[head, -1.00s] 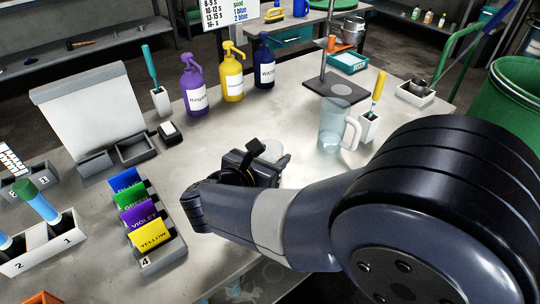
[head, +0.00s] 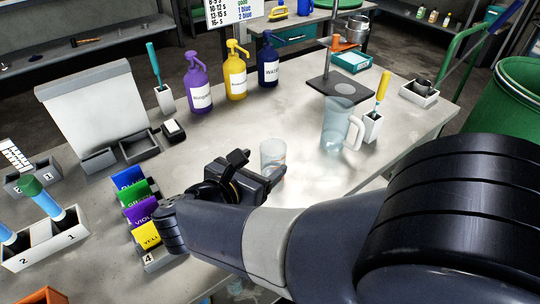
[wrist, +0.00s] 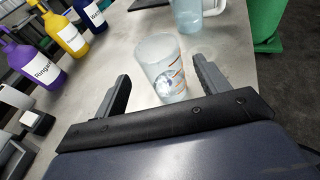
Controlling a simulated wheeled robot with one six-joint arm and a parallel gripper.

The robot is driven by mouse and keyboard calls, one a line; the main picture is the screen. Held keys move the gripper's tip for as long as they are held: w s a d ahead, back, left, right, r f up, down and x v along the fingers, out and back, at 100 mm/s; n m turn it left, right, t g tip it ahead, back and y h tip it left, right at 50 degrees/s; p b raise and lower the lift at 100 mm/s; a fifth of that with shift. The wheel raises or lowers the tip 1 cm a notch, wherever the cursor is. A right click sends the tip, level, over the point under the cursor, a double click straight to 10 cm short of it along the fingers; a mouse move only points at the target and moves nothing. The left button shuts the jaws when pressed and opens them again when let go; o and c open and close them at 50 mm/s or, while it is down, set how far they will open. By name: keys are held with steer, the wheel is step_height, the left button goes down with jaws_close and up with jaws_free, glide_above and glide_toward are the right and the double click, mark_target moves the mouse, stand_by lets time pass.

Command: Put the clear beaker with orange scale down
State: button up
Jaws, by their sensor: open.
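The clear beaker with orange scale (head: 273,157) stands upright on the grey table, just beyond my gripper in the head view. In the wrist view the beaker (wrist: 162,68) shows its orange marks, and its lower part sits between and a little ahead of the fingertips. My gripper (wrist: 158,82) is open, with one finger on each side and gaps to the beaker. In the head view my gripper (head: 262,172) is low over the table, and its near parts partly hide the beaker's base.
A clear jug with a handle (head: 337,125) stands to the right. Purple (head: 198,85), yellow (head: 236,75) and blue (head: 268,65) bottles stand at the back. A labelled card holder (head: 150,260) is at the left. The table between the beaker and bottles is clear.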

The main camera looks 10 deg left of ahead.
steer(key=v, duration=0.6)
